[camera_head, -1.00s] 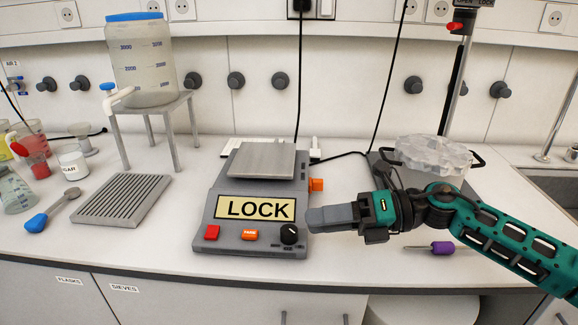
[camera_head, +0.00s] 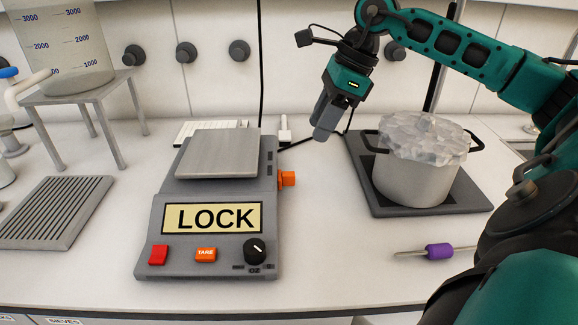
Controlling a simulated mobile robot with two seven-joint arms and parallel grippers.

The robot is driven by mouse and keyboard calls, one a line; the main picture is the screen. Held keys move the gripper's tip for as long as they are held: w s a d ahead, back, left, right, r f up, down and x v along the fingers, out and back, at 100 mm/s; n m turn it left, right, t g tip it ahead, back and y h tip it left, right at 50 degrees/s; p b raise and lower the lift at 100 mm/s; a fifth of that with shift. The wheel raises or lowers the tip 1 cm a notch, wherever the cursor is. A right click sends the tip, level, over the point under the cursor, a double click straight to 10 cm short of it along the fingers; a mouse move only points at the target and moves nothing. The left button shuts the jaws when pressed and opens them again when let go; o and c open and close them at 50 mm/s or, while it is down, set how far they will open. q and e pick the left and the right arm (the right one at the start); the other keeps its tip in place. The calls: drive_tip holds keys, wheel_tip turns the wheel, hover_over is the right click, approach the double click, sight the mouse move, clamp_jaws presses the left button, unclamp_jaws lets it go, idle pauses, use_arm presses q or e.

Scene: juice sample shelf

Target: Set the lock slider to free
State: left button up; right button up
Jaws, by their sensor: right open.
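A grey balance (camera_head: 160,235) stands on the white bench, with a bare metal pan (camera_head: 220,153) on top. Its display (camera_head: 212,218) reads LOCK. An orange slider (camera_head: 288,179) sticks out of the balance's right side, and nothing touches it. On the front are a red button (camera_head: 158,255), an orange TARE button (camera_head: 206,254) and a black knob (camera_head: 255,250). My right gripper (camera_head: 325,122) is open and empty, pointing down, above and a little right of the slider in the picture. The gap between its fingers is hard to see. My left gripper is out of view.
A pot with a crumpled clear cover (camera_head: 418,180) stands on a dark plate (camera_head: 440,205) to the right. A purple-handled tool (camera_head: 438,251) lies in front of it. A grey stand (camera_head: 85,95) holds a large jug, left. Bench between balance and plate is clear.

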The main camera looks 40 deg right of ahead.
sight(286, 179)
drive_tip(key=x, duration=1.2)
drive_tip(key=shift+c, duration=0.4)
clamp_jaws()
